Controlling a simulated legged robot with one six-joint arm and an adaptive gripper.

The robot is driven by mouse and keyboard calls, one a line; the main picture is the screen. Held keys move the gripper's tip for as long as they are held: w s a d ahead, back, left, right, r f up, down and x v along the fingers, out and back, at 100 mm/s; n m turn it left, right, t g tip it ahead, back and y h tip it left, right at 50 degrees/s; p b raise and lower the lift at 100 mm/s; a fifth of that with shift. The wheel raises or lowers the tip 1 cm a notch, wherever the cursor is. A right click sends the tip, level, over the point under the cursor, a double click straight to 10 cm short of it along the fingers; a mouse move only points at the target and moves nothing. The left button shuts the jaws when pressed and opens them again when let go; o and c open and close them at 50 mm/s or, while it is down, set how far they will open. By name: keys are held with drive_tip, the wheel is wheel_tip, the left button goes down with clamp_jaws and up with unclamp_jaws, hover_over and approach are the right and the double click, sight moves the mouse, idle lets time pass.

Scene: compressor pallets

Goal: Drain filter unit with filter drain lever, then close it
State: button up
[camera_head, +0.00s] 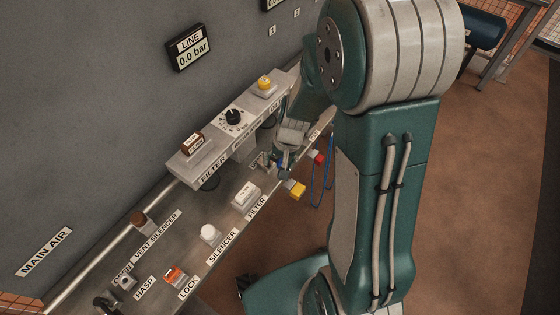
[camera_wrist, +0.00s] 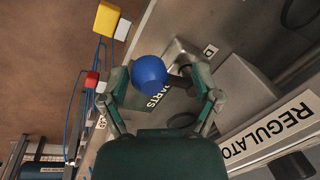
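A round blue knob (camera_wrist: 149,72) shows in the wrist view, in front of a grey metal fitting (camera_wrist: 182,60). I cannot tell whether it is the filter drain lever. My gripper (camera_wrist: 160,78) has its fingers spread on either side of the knob, the left finger nearer to it; a gap shows on the right. In the head view my gripper (camera_head: 283,160) is small and partly merged with the fittings at the shelf's right part. The upper panel has a FILTER label (camera_head: 214,171), and a dark round part (camera_head: 210,184) shows below it.
A white block (camera_head: 245,195) stands by another FILTER label on the lower shelf. A yellow block (camera_head: 295,190) and red block (camera_head: 319,157) are at the shelf edge with blue cords. The LINE display (camera_head: 190,49) reads 0.0 bar. Open floor lies right.

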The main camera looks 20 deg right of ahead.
drive_tip(key=shift+s, duration=0.1)
drive_tip(key=shift+d+r, duration=0.3)
drive_tip(key=shift+r, duration=0.1)
wheel_tip(320, 180, up, 11)
drive_tip(key=d, duration=0.1)
drive_tip(key=shift+s+d, duration=0.25)
drive_tip(key=shift+s, duration=0.15)
drive_tip(key=shift+f, duration=0.15)
drive_tip(key=shift+n, duration=0.5)
drive_tip(key=f, duration=0.4)
drive_tip(key=a+f, duration=0.1)
drive_tip(key=f, duration=0.2)
drive_tip(key=w+f, duration=0.1)
drive_tip(key=f, duration=0.3)
drive_tip(key=shift+a+f, duration=0.2)
drive_tip(key=shift+f, duration=0.15)
